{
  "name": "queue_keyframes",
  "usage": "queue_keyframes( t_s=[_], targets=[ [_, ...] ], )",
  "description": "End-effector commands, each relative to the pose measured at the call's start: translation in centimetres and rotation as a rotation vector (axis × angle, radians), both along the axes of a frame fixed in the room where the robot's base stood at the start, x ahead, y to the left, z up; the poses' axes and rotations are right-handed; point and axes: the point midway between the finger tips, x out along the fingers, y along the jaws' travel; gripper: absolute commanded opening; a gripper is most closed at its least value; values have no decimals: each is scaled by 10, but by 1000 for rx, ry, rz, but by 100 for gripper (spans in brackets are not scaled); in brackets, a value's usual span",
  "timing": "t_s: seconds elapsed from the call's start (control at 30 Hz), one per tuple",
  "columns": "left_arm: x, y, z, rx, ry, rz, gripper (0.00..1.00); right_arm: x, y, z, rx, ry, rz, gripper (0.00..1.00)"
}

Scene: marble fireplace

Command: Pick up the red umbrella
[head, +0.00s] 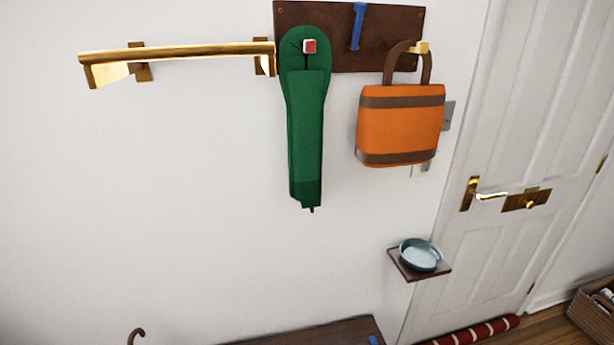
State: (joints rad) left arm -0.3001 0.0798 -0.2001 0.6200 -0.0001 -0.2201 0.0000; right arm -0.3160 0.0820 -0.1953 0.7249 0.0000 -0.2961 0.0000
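No red umbrella shows clearly in the head view. A brown curved hook, like an umbrella handle (136,335), rises at the bottom edge on the left. Whatever is below it is cut off by the frame, so I cannot tell its colour. Neither of my grippers is in view.
A green cloth item (305,130) and an orange bag (400,126) hang from a dark peg board (335,35). A brass rail (190,52) juts out left. A small shelf (399,264) holds a teal dish (421,255). A dark wooden surface (320,335) is below; a white door (525,120) right.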

Motion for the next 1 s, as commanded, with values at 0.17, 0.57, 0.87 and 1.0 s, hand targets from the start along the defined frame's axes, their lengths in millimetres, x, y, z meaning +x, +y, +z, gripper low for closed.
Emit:
queue_keyframes(
  t_s=[0.17, 0.57, 0.87, 1.0],
  targets=[
    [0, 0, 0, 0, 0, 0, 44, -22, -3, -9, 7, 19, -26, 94],
    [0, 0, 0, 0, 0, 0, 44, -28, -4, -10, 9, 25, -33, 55],
    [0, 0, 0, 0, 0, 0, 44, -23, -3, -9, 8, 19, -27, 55],
    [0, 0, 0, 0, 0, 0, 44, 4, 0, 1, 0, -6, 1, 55]
  ],
)
